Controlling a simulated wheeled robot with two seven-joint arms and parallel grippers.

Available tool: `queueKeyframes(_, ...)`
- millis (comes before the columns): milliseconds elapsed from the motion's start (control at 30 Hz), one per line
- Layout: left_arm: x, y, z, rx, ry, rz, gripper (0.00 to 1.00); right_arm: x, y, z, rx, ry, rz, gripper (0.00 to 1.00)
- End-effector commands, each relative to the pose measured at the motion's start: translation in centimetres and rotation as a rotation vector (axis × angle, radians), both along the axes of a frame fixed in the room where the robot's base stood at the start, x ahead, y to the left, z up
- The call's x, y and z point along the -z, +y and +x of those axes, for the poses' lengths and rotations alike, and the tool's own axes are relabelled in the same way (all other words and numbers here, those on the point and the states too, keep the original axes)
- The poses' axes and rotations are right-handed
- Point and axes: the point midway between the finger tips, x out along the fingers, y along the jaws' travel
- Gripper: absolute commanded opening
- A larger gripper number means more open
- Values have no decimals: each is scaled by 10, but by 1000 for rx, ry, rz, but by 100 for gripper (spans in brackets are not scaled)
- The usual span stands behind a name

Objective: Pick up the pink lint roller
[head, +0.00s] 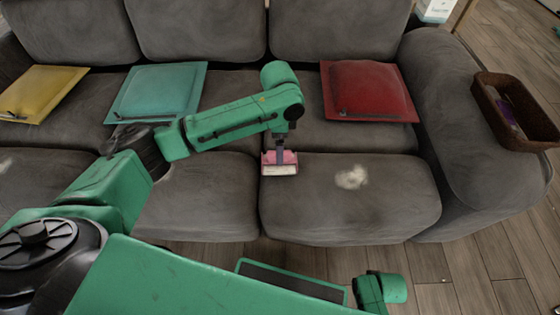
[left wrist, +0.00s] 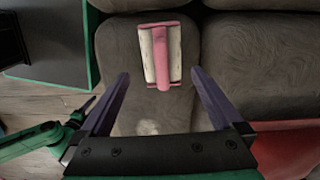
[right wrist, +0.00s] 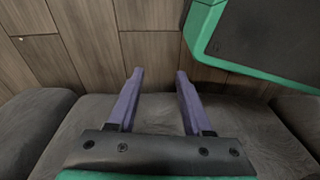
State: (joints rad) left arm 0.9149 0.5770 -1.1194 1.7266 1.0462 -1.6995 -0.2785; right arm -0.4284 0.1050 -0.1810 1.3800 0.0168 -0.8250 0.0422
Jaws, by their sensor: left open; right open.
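The pink lint roller (head: 280,169) lies on the grey sofa seat, near the gap between two cushions. In the left wrist view the lint roller (left wrist: 161,62) shows a white roll with a pink back and handle, centred just ahead of the fingertips. My left gripper (left wrist: 160,76) is open and empty, pointing at the roller with one finger on each side of its line. In the head view my left wrist partly hides the roller's far end. My right gripper (right wrist: 160,74) is open and empty above the sofa's front edge and floor.
The grey sofa (head: 215,195) carries a red pillow (head: 368,90), a teal pillow (head: 157,92) and a yellow pillow (head: 42,93). A pale patch (head: 351,177) lies right of the roller. A brown basket (head: 515,112) stands on the right armrest. Wooden floor (head: 460,270) is in front.

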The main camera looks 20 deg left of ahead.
Motion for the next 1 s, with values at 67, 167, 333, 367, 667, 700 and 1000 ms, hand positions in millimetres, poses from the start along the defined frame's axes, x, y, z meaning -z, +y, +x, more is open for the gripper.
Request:
queueKeyframes(67,21,0,0,0,1,1,100,-4,2,8,3,-6,2,50)
queueKeyframes(167,33,0,0,1,0,-1,100,-11,4,13,4,-4,4,50)
queueKeyframes(333,61,1,1,0,-1,-1,100,-29,11,26,0,-13,15,50)
queueKeyframes(367,66,1,1,0,-1,-1,100,-33,12,28,-1,-14,17,50)
queueKeyframes(667,83,1,2,0,-3,-1,100,-53,16,34,-6,-14,24,50)
queueKeyframes(700,83,1,1,0,-3,-1,100,-53,16,34,-6,-14,24,50)
queueKeyframes(1000,83,1,2,0,-4,-2,28,-53,16,34,-6,-14,24,50)
